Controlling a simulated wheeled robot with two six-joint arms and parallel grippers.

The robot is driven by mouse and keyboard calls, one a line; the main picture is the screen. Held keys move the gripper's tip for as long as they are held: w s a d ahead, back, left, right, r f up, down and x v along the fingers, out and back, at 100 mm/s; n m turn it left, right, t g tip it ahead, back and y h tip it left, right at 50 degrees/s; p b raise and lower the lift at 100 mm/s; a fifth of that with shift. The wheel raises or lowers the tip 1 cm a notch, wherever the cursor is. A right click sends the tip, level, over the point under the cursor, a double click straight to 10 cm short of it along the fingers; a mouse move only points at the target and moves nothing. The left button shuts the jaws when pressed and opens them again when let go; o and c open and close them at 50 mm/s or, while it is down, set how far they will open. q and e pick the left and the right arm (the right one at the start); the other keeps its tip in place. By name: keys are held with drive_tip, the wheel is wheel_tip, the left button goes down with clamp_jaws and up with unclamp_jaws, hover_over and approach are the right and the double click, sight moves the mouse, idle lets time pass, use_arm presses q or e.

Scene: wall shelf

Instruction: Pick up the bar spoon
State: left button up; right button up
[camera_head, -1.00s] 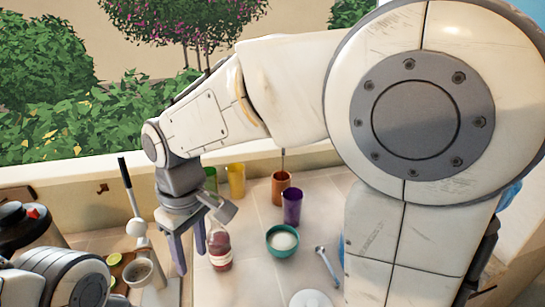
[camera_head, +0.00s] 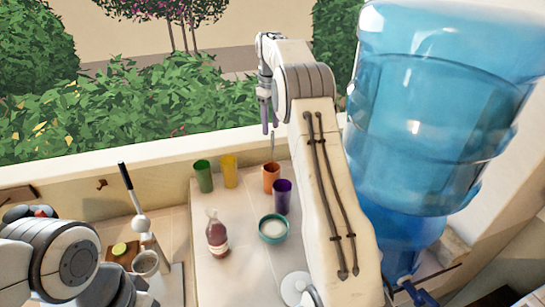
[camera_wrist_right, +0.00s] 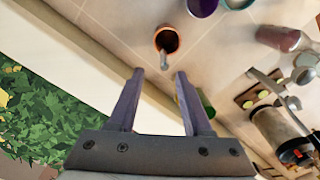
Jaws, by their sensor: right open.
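The bar spoon (camera_head: 273,147) stands upright in the orange cup (camera_head: 271,180), its thin handle rising above the rim. The right wrist view shows the same orange cup (camera_wrist_right: 167,39) from above, with the spoon's pale handle end (camera_wrist_right: 164,61) pointing toward the camera. My right gripper (camera_head: 269,130) is open and empty above the cup, close to the top of the handle. In the right wrist view its fingers (camera_wrist_right: 159,74) are spread, and the handle end appears just beyond the fingertips, not clearly between them. My left gripper is out of view.
A purple cup (camera_head: 282,197) stands right of the orange one; yellow (camera_head: 229,171) and green (camera_head: 203,176) cups are left. A teal bowl (camera_head: 273,238) and a bottle (camera_head: 217,237) are nearer. A large blue water jug (camera_head: 440,110) stands right of my right arm.

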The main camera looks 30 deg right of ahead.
sight(273, 150)
drive_tip(key=f+p, duration=0.1)
drive_tip(key=f, duration=0.1)
drive_tip(key=s+f+p, duration=0.1)
drive_tip(key=f, duration=0.2)
drive_tip(key=f+p, duration=0.2)
drive_tip(key=f, duration=0.1)
drive_tip(key=shift+s+f, duration=0.2)
drive_tip(key=shift+w+f, duration=0.1)
drive_tip(key=shift+f, duration=0.25)
clamp_jaws()
